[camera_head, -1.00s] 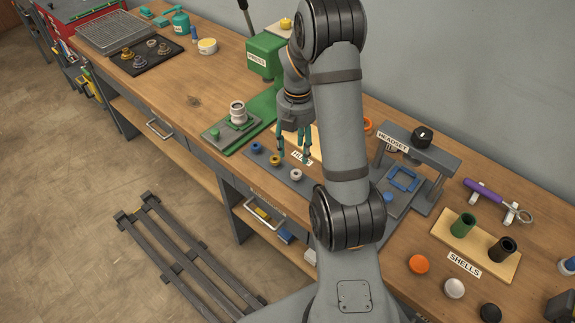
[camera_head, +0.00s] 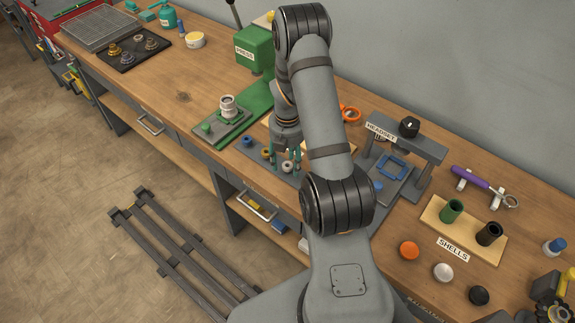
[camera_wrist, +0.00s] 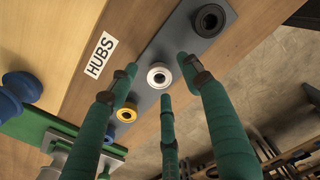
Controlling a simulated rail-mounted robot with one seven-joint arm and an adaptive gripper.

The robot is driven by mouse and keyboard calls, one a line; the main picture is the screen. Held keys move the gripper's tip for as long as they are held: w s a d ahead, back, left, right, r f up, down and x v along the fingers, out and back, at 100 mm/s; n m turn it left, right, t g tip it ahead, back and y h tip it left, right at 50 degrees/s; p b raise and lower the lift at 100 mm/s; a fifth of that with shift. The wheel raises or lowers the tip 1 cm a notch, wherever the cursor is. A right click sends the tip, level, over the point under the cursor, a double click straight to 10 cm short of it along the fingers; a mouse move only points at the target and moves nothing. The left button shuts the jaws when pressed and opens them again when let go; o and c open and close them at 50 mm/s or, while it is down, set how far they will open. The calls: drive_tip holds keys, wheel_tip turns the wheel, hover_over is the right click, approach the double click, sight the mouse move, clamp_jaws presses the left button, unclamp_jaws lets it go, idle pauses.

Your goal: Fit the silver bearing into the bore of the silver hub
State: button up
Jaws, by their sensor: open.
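A gold ring (camera_wrist: 126,113) and a black ring (camera_wrist: 208,20) flank the bearing on the strip; a blue ring (camera_head: 247,142) sits farther left. The green press (camera_head: 254,48) stands behind. The headset stand (camera_head: 410,147) is to the right.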

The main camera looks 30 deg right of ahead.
drive_tip(key=shift+c, duration=0.7)
clamp_jaws()
